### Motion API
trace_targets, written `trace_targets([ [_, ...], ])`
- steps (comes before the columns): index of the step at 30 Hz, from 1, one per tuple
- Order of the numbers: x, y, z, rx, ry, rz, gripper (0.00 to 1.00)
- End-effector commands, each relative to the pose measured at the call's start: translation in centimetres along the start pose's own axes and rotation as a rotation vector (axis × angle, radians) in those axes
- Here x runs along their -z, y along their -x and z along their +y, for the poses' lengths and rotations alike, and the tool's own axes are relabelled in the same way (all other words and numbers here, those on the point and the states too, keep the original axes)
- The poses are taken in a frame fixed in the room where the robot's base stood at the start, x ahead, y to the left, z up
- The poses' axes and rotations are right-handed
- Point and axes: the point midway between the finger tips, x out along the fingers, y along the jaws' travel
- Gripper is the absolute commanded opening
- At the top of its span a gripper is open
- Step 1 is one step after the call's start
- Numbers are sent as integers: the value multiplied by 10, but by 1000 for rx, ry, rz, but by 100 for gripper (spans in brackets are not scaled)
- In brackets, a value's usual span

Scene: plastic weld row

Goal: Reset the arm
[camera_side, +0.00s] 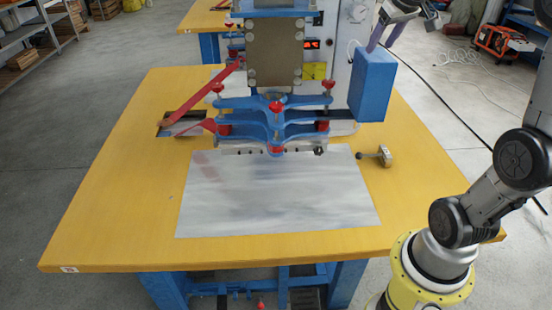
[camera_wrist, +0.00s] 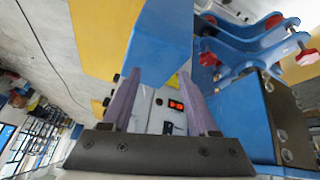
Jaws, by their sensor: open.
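My gripper (camera_side: 384,35) is at the top right of the side view, just above and behind a blue box (camera_side: 372,88) on the right of the machine. In the wrist view its two purple fingers (camera_wrist: 160,92) stand apart, with nothing seen held between them. A blue surface, which looks like the box (camera_wrist: 158,42), shows beyond the fingertips. Whether the fingers touch it I cannot tell. The welding machine (camera_side: 274,50) stands at the back of the yellow table (camera_side: 110,190), with blue clamp bars and red knobs.
A pale sheet (camera_side: 275,195) lies on the table in front of the machine. A small metal part with a knob (camera_side: 376,157) lies to its right. A red lever (camera_side: 203,90) sticks out at the left. A red generator (camera_side: 503,40) and cables are on the floor.

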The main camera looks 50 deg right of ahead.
Motion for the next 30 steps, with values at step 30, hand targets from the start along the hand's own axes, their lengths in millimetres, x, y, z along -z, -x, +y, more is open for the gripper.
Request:
trace_targets([
  [30, -255, 53, -174, 329, 348, 19, 60],
])
